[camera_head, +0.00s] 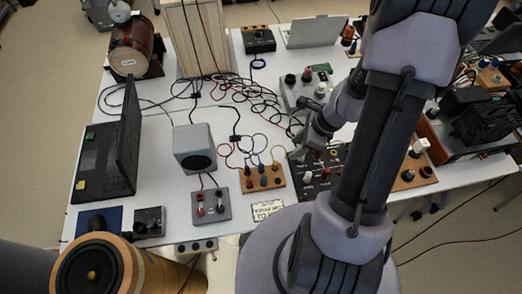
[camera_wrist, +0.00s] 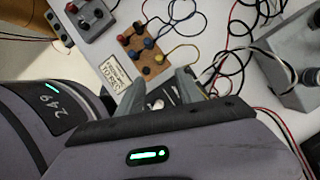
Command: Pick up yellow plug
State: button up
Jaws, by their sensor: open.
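The yellow plug (camera_wrist: 158,58) stands in a small wooden board (camera_wrist: 152,72) among red, blue and black plugs, with a yellow wire running from it. In the head view the same wooden board (camera_head: 262,186) lies near the table's front edge, with the yellow plug (camera_head: 276,166) at its right side. My gripper (camera_head: 301,150) is to the right of the board and above the table. In the wrist view my gripper (camera_wrist: 158,90) has its fingers spread apart, with the plug beyond their tips. Nothing is seen held between them.
A black panel with knobs (camera_head: 318,171) lies just right of the board, partly behind my arm. A grey speaker cube (camera_head: 195,150) and a grey box with red terminals (camera_head: 211,206) stand to the left. Tangled cables (camera_head: 250,98) cover the table behind. A paper label (camera_head: 267,210) lies in front.

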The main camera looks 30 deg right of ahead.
jog(key=b, duration=0.5)
send_near(276, 163)
jog(key=x, duration=0.5)
jog(key=shift+d+f, duration=0.25)
jog(key=shift+d, duration=0.15)
jog(key=b+x, duration=0.1)
jog(key=x, duration=0.1)
jog(key=b+x, duration=0.2)
jog(key=x, duration=0.1)
jog(key=shift+w+a+f, duration=0.1)
jog(key=shift+a+f, duration=0.1)
jog(key=shift+a, duration=0.2)
jog(key=shift+r, duration=0.15)
grip_shut()
